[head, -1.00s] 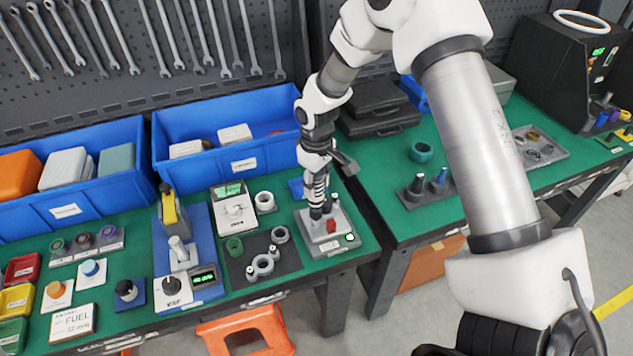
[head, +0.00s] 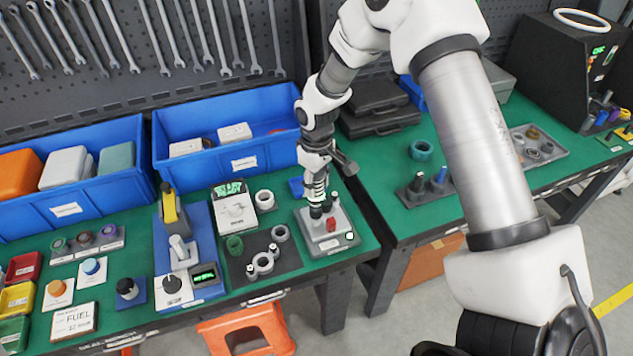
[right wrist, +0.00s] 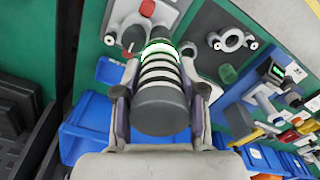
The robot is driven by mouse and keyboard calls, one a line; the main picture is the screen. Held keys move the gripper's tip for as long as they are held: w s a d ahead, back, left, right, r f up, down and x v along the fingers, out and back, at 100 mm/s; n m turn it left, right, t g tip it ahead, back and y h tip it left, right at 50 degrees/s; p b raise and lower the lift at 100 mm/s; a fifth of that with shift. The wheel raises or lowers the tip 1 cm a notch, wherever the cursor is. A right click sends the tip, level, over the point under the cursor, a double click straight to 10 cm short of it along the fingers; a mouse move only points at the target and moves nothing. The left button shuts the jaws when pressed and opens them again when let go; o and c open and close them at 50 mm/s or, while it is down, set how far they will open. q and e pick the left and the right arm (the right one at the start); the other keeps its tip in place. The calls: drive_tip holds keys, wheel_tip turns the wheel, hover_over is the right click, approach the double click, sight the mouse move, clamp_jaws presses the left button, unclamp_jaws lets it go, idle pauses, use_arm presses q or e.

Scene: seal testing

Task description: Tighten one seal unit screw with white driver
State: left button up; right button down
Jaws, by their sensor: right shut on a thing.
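My right gripper (head: 317,190) points down over a grey unit (head: 313,245) with a red knob, near the front edge of the green bench. It is shut on the driver, a cylinder with black and white bands and a dark end, which shows large between the fingers in the right wrist view (right wrist: 160,100). The driver's tip is hidden in the right wrist view and too small in the head view to tell whether it touches a screw. The grey unit also shows in the right wrist view (right wrist: 170,15), beyond the driver. My left gripper is out of view.
A dark mat (head: 285,255) with a grey two-eared ring (head: 262,264) lies left of the unit. A white meter (head: 235,208) stands behind it. Blue bins (head: 200,130) line the back. A gap separates the two benches on the right.

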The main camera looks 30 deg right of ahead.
drive_tip(key=shift+f+p, duration=0.4)
drive_tip(key=shift+p, duration=0.25)
idle(2.6)
drive_tip(key=shift+r, duration=0.1)
drive_tip(key=shift+r+p, duration=0.65)
drive_tip(key=shift+p, duration=0.05)
wheel_tip(320, 180, up, 4)
drive_tip(key=p, duration=0.3)
drive_tip(key=shift+f, duration=0.3)
